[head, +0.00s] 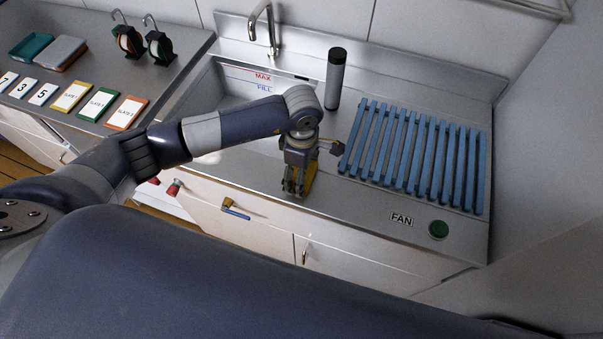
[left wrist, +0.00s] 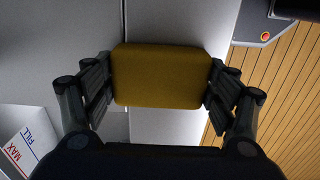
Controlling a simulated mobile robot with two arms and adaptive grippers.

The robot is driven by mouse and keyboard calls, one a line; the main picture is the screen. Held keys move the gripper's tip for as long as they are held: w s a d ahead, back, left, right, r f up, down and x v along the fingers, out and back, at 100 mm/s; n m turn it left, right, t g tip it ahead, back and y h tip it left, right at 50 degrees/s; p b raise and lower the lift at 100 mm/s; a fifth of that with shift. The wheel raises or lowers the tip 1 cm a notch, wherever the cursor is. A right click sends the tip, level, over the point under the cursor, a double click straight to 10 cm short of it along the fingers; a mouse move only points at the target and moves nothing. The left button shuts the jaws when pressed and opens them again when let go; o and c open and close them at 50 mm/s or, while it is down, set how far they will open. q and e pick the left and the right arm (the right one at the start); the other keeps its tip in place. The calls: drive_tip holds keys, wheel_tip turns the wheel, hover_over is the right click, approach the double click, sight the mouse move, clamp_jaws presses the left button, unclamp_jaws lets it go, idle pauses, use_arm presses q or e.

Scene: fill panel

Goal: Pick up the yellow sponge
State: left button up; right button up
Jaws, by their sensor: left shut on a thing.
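The yellow sponge (left wrist: 162,76) sits between the two fingers of my left gripper (left wrist: 160,88) in the left wrist view, with a finger against each end. In the head view my left gripper (head: 297,186) points down at the front edge of the counter and is shut on the sponge (head: 311,176), which is partly hidden behind the fingers. Behind the sponge, the left wrist view shows cabinet fronts and wooden floor. My right gripper is not in view.
A blue slatted rack (head: 415,155) lies right of the gripper. A dark cylinder (head: 336,78) and a tap (head: 265,30) stand behind, by the sink (head: 205,92) with MAX and FILL marks. A green button (head: 438,229) is at the front right. Coloured cards (head: 98,105) lie left.

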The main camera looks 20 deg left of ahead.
use_arm(q)
drive_tip(key=shift+w+r+b, duration=0.1)
drive_tip(key=shift+r+b, duration=0.4)
drive_tip(key=shift+r, duration=0.05)
drive_tip(key=shift+s+r+b, duration=0.25)
drive_tip(key=shift+r+b, duration=0.1)
drive_tip(key=shift+r, duration=0.2)
drive_tip(key=shift+s+r+b, duration=0.2)
drive_tip(key=shift+r+b, duration=0.15)
drive_tip(key=shift+r, duration=0.15)
drive_tip(key=s+a+r+b, duration=0.1)
drive_tip(key=s+b, duration=0.3)
drive_tip(key=s, duration=1.1)
drive_tip(key=shift+a+r+b, duration=0.25)
drive_tip(key=shift+r+b, duration=0.05)
drive_tip(key=shift+r, duration=0.1)
drive_tip(key=shift+o, duration=0.4)
drive_tip(key=shift+s, duration=0.1)
